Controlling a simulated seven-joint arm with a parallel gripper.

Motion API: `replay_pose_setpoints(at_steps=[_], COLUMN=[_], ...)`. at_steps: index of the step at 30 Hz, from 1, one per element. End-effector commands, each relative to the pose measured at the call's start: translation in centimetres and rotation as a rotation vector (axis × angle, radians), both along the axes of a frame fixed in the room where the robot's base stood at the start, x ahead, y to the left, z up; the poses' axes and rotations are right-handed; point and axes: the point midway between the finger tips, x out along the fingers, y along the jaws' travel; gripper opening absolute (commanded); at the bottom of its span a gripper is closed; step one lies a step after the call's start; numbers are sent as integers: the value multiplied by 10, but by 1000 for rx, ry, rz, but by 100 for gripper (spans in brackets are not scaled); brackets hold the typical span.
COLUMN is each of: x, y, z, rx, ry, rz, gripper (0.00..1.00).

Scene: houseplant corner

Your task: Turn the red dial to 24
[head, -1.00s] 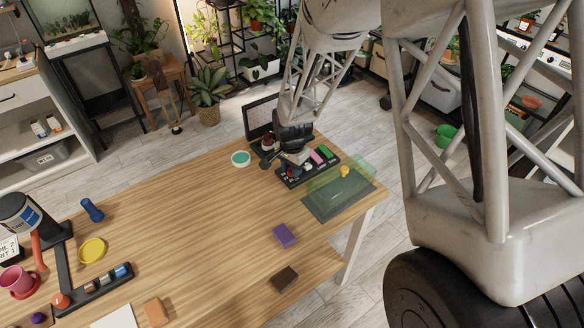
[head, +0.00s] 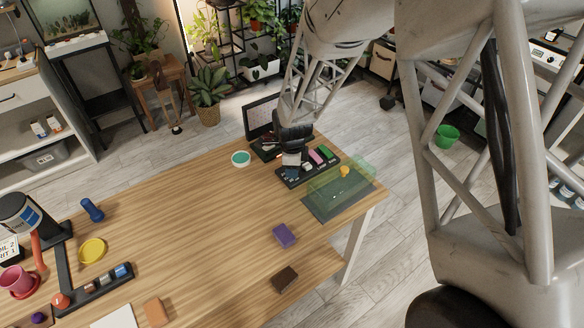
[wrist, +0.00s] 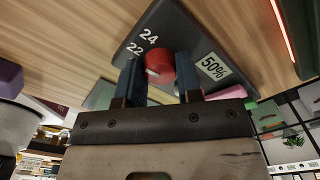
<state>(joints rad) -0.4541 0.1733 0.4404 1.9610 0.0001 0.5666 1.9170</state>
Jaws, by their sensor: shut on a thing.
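The red dial (wrist: 159,64) sits on a dark panel (wrist: 178,26) in the wrist view. The panel carries printed numbers 24 and 22 and a small display (wrist: 212,66) that reads 50%. My gripper (wrist: 160,75) is shut on the red dial, with one dark finger on each side of it. A pale mark shows on the dial's near side, but I cannot tell exactly where it points. In the head view my gripper (head: 292,160) is at the table's far right end and hides the dial.
A dark tray of coloured blocks (head: 323,153) and a green transparent box (head: 345,178) on a dark mat (head: 326,205) stand close to the right. A laptop-like screen (head: 261,117) is behind. The wooden table's middle (head: 190,215) is mostly clear.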

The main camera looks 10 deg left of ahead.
Motion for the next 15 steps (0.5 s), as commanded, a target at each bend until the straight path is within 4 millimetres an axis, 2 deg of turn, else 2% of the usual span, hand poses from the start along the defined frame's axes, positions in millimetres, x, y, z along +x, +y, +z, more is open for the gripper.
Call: replay_pose_setpoints(at_steps=[15], x=[0], y=[-1], z=[0], rx=[0], ry=[0], rz=[-459], gripper=[9])
